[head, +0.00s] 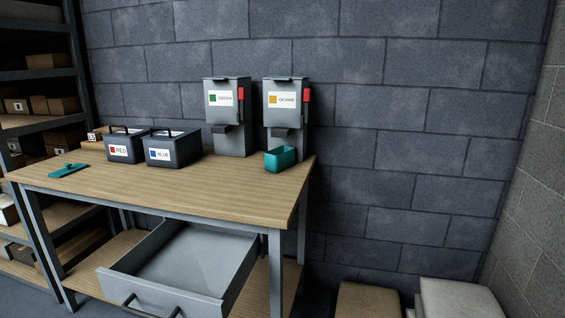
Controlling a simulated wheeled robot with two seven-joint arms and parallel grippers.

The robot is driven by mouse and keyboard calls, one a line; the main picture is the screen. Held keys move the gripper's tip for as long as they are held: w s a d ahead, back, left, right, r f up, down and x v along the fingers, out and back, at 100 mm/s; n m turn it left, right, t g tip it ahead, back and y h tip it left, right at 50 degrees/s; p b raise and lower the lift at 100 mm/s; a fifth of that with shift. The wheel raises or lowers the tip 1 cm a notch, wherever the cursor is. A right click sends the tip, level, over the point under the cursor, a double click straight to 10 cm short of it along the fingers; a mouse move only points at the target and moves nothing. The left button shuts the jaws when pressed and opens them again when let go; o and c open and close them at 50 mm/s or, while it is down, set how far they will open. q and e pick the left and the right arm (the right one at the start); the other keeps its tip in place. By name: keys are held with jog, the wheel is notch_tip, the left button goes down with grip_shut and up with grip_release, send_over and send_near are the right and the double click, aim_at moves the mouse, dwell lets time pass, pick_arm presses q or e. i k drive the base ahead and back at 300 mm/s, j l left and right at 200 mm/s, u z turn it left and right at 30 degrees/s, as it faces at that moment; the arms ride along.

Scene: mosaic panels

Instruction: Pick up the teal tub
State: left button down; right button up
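The teal tub (280,159) is a small open-topped box on the workbench (188,185), near its right end. Neither of my grippers shows in the head view.
A grey dispenser labelled green (231,142) stands left of the orange one. Dark boxes labelled red (121,148) and blue (165,154) and a flat teal tool (69,170) sit further left. A grey drawer (165,280) is open below. The bench front is clear.

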aim_at(277, 160)
jog(key=i+l+u, duration=0.35)
jog(key=i+u, duration=0.15)
jog(key=i+l+u, duration=1)
jog(key=l, duration=0.3)
